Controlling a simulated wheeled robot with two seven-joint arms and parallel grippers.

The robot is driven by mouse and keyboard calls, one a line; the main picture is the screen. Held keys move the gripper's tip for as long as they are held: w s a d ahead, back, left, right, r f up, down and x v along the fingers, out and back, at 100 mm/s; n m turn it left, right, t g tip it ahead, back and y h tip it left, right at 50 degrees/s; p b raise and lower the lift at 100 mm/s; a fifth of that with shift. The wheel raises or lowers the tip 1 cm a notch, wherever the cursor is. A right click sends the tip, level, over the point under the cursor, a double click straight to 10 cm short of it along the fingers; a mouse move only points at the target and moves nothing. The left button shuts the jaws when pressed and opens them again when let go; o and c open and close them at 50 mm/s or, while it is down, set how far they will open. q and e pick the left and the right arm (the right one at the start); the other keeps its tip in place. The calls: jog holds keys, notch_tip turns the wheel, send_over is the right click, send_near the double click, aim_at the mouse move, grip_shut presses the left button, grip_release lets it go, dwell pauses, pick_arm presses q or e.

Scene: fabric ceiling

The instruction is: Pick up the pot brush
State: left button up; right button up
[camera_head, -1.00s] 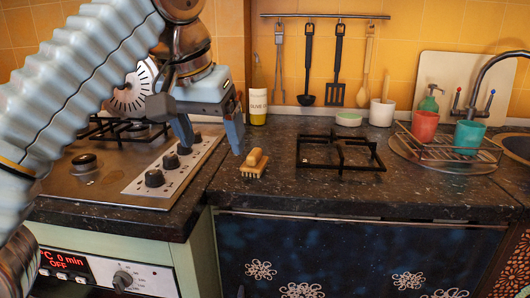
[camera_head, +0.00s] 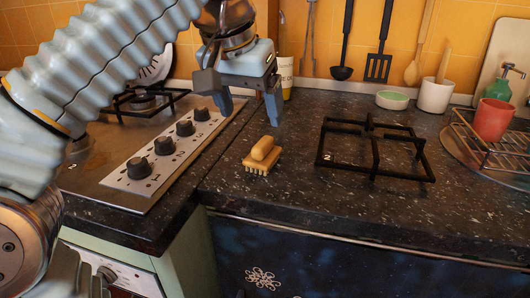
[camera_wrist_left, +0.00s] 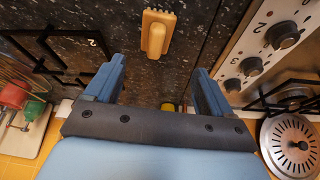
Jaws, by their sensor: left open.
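The pot brush (camera_head: 262,155) has a yellow-tan wooden block with a rounded grip on top and short bristles below. It lies on the dark speckled countertop, just right of the stove. My left gripper (camera_head: 250,113) is open and empty, above and slightly behind the brush in the head view. In the left wrist view the brush (camera_wrist_left: 157,33) shows near the top, beyond the two blue fingers (camera_wrist_left: 158,84) and roughly between them in line. Nothing touches the brush. My right gripper is not in view.
A stove with several knobs (camera_head: 138,168) lies left of the brush. A black pan grate (camera_head: 372,151) stands to its right. A bottle (camera_head: 286,75) stands behind the gripper by the wall. Utensils hang at the back. The front counter edge is close to the brush.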

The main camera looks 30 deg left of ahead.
aim_at(263, 142)
pick_arm(q)
jog(key=x, duration=0.4)
jog(key=shift+s, duration=0.1)
jog(key=shift+d+x, duration=0.2)
jog(key=shift+x, duration=1.1)
jog(key=shift+d+x, duration=0.15)
jog(key=shift+x, duration=1.2)
jog(key=c, duration=1.1)
jog(key=shift+c, duration=0.2)
jog(key=shift+r, duration=0.1)
jog(key=r, duration=0.3)
jog(key=shift+s+d+r, duration=0.15)
jog(key=shift+d+r, duration=0.05)
jog(key=shift+r, duration=0.2)
jog(key=s+d+r, duration=0.6)
jog(key=s+r, duration=0.3)
jog(key=s, duration=0.2)
jog(key=shift+s+d, duration=0.2)
jog(key=shift+s, duration=0.2)
